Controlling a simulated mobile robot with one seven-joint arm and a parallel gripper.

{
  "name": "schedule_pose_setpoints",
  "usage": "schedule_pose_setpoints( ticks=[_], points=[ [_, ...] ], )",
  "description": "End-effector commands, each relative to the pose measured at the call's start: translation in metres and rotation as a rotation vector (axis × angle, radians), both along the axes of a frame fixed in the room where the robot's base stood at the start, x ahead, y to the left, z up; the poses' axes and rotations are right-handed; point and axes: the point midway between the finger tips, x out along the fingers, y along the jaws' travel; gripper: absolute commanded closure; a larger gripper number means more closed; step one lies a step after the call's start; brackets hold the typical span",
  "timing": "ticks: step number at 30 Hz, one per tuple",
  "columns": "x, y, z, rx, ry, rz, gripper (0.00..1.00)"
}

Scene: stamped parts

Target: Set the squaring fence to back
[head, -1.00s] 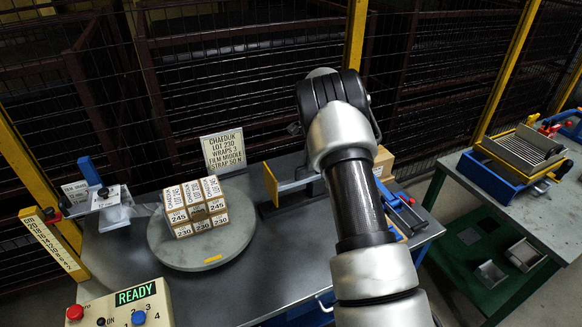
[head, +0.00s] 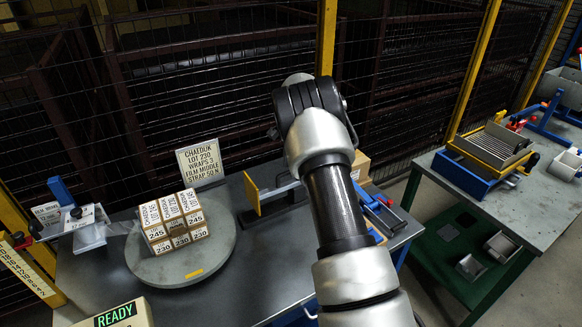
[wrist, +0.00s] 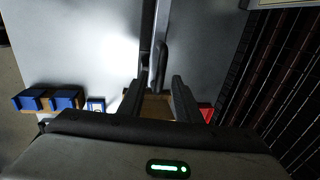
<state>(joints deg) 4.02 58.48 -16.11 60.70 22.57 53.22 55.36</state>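What I take to be the squaring fence is an upright yellow plate (head: 251,193) on a grey bar, on the metal table right of the round turntable. The bar runs right from the plate until my arm hides it. In the wrist view a grey bar with a dark rounded piece (wrist: 159,65) reaches down toward my gripper (wrist: 157,95). Its two dark fingers stand apart, with the bar's end in line with the gap; I see no contact. A tan surface shows between them. In the head view my gripper is hidden behind my arm.
The turntable (head: 135,250) carries stacked cartons (head: 173,222), with a lot sign (head: 200,162) behind. A blue-handled device (head: 375,212) and a cardboard box (head: 360,166) stand right of my arm. A wire-mesh fence closes the back. A second table (head: 560,195) stands right.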

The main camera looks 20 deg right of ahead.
Motion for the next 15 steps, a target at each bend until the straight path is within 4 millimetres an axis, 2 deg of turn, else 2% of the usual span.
schedule_pose_setpoints(
  ticks=[15],
  points=[
    [-0.022,-0.005,0.119,-0.003,-0.005,-0.001,0.69]
  ],
)
